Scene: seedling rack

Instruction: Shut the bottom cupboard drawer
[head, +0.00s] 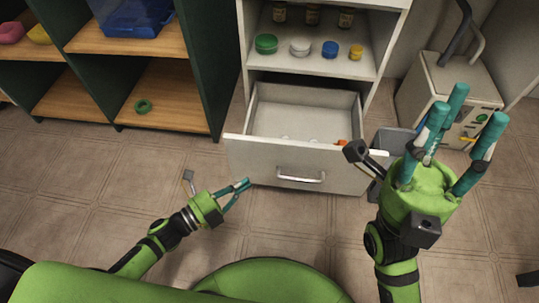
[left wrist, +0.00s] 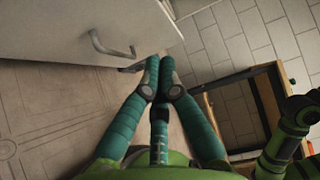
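The bottom drawer (head: 250,150) of the white cupboard (head: 312,70) stands pulled out, with its inside in view. Its front carries a metal bar handle (head: 301,178). In the left wrist view, the white drawer front (left wrist: 75,25) and handle (left wrist: 108,47) are at the upper left. My left gripper (head: 247,184) is in front of the drawer's left half, left of the handle; its fingertips are together and hold nothing. I cannot tell whether they touch the front. My right gripper (head: 463,112) is raised to the right of the drawer, fingers spread and empty.
Small jars, including a green one (head: 266,44), stand on the cupboard shelf above. A small orange thing (head: 342,142) lies in the drawer. A wooden shelf unit (head: 150,90) stands left; a pale machine (head: 440,85) stands right. The tiled floor in front is mostly clear.

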